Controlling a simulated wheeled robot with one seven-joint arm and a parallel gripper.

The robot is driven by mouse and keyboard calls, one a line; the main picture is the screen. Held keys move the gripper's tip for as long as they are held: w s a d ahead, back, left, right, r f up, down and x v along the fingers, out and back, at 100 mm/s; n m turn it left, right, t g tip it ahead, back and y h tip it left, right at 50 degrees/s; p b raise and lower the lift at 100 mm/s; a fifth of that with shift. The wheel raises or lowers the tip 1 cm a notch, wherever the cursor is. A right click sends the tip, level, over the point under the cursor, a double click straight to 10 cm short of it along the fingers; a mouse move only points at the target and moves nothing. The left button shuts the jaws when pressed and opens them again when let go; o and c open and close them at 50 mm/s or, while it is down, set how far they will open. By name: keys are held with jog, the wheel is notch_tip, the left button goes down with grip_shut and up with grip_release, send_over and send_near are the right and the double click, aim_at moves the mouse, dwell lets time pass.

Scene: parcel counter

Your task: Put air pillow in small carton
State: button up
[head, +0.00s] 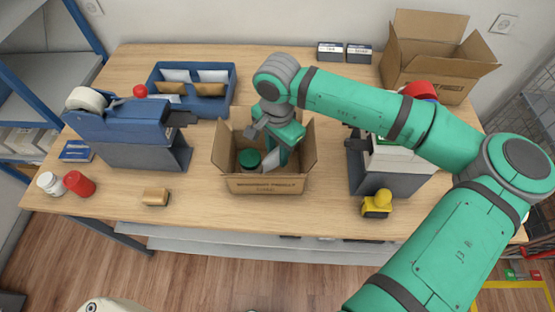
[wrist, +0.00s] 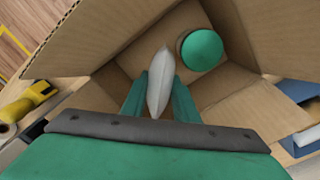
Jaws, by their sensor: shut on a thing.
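The small carton (head: 265,184) stands open in the middle of the counter, its flaps spread outward. My gripper (head: 274,154) reaches down into it from above. In the wrist view my gripper (wrist: 158,95) is shut on the air pillow (wrist: 160,78), a white pillow held on edge between the two green fingers. The pillow also shows in the head view (head: 270,159), inside the carton walls and partly hidden by the gripper. A jar with a green lid (wrist: 202,50) stands in the carton beside the pillow, apart from it. I cannot tell whether the pillow touches the carton floor.
A blue tape machine (head: 135,130) stands to the left and a grey-white device (head: 385,165) to the right. A blue tray (head: 234,88) with envelopes is behind. A larger carton (head: 435,65) is back right.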

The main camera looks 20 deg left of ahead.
aim_at(278, 162)
notch_tip(278, 162, down, 4)
jog(key=shift+f, duration=0.1)
jog(key=shift+s+d, duration=0.1)
jog(key=o, duration=1)
jog(key=shift+f, duration=0.1)
notch_tip(278, 162, up, 12)
jog(key=shift+r, duration=0.15)
dwell(0.4)
